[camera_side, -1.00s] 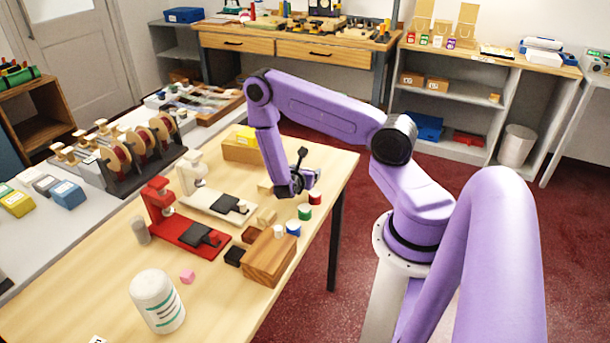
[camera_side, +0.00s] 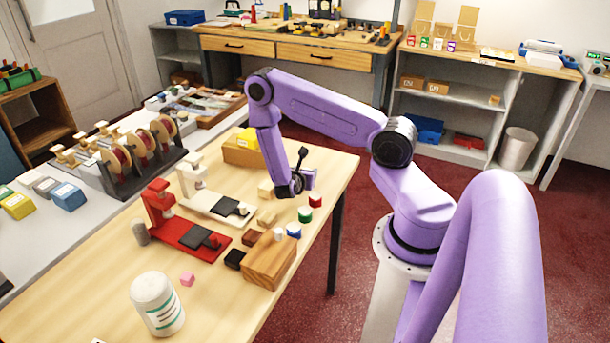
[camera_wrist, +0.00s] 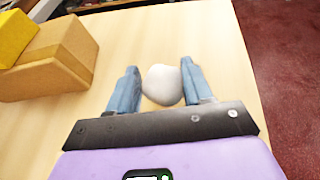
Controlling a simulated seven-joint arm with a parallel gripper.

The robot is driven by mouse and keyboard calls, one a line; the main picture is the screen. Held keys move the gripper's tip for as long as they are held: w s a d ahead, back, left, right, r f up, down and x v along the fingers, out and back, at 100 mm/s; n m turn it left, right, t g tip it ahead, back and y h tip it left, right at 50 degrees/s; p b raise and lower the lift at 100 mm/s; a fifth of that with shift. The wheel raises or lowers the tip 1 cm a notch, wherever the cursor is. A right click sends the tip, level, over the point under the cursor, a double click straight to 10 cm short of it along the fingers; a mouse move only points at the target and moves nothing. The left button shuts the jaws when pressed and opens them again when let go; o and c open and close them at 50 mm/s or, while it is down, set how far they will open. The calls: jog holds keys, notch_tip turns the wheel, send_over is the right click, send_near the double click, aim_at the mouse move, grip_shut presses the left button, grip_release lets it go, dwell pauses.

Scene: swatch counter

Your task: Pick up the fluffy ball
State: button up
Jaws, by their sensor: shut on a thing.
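A whitish, rounded fluffy ball (camera_wrist: 161,85) sits between the two blue-grey fingers of my gripper (camera_wrist: 160,78) in the wrist view. The fingers are closed in on it from left and right. In the side view my gripper (camera_side: 292,190) is low over the far right part of the table, and the ball cannot be made out there. Whether the ball touches the tabletop is unclear.
A cardboard box (camera_wrist: 65,68) with a yellow block (camera_wrist: 15,38) on it stands left of my gripper. Small coloured cylinders, such as a red one (camera_side: 315,200), and a wooden block (camera_side: 270,262) are nearer the side camera. The table edge is to the right.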

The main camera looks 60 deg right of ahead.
jog(key=shift+r, duration=0.5)
jog(key=s+a+r, duration=0.1)
jog(key=r, duration=0.1)
jog(key=s+a+r, duration=0.1)
jog(key=r, duration=0.1)
jog(key=s+r, duration=0.1)
jog(key=r, duration=0.2)
jog(key=shift+s+a, duration=0.3)
jog(key=shift+a, duration=0.1)
jog(key=s+a, duration=0.1)
jog(key=s+a+r, duration=0.1)
jog(key=shift+s+r, duration=0.3)
jog(key=s+a+r, duration=0.2)
jog(key=s+a, duration=0.1)
jog(key=s, duration=0.2)
jog(key=shift+a+r, duration=0.3)
jog(key=shift+a, duration=0.05)
